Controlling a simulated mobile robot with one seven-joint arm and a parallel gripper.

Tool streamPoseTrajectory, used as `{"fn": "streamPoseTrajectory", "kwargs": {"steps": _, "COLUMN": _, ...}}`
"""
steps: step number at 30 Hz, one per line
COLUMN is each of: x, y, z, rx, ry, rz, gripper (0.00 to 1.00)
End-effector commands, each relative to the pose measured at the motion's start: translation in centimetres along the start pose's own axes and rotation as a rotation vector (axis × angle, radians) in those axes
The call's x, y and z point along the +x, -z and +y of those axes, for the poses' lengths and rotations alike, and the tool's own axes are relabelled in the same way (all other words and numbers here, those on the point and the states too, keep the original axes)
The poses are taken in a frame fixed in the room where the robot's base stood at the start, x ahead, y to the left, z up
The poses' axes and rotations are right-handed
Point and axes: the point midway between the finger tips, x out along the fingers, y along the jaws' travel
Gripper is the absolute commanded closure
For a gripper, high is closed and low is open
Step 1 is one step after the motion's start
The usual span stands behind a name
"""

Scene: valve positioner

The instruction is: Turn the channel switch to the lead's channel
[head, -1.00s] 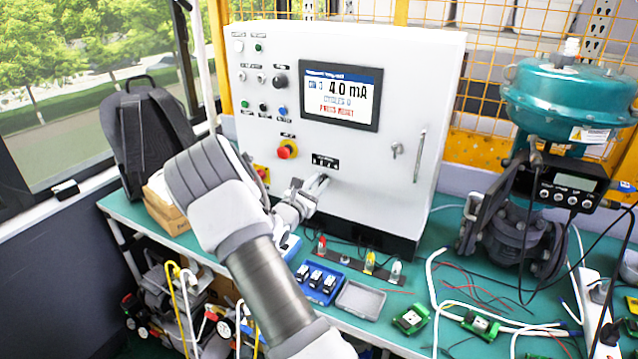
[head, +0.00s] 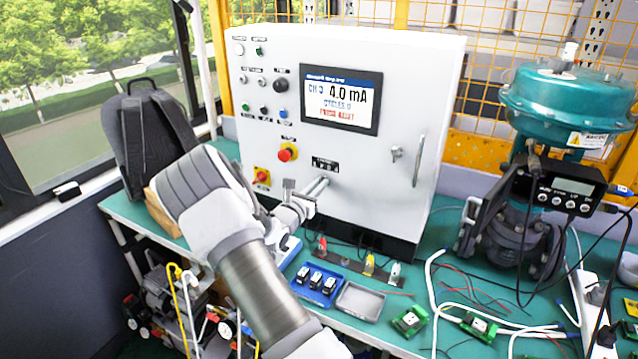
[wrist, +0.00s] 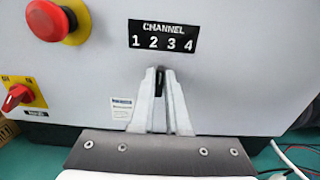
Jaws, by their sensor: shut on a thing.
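The channel switch (wrist: 159,82) is a small dark knob below the black CHANNEL label (wrist: 162,36), which bears 1 2 3 4. My gripper (wrist: 161,74) is shut on the knob, one finger on each side. The fingers hide most of it, so I cannot tell where it points. In the head view my gripper (head: 322,183) reaches the panel front just under the label (head: 325,164). The panel screen (head: 340,97) reads CH 3 and 4.0 mA. Which channel the lead belongs to is not clear from these views.
A red emergency button (head: 286,153) and a red-yellow rotary switch (head: 262,176) sit left of the label. Below are a strip with coloured clips (head: 345,261), a blue tray (head: 318,291) and a grey tray (head: 361,301). The valve positioner (head: 563,190) stands right with loose cables.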

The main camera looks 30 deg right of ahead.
Motion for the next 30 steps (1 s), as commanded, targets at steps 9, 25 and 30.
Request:
{"fn": "streamPoseTrajectory", "kwargs": {"steps": 9, "x": -0.02, "y": -0.11, "z": 0.23, "rx": -0.186, "ry": -0.001, "rz": -0.001, "gripper": 1.00}}
{"fn": "streamPoseTrajectory", "kwargs": {"steps": 25, "x": 0.02, "y": 0.02, "z": 0.25, "rx": -0.265, "ry": 0.000, "rz": 0.000, "gripper": 1.00}}
{"fn": "streamPoseTrajectory", "kwargs": {"steps": 30, "x": 0.02, "y": 0.01, "z": 0.25, "rx": -0.264, "ry": 0.000, "rz": -0.001, "gripper": 0.85}}
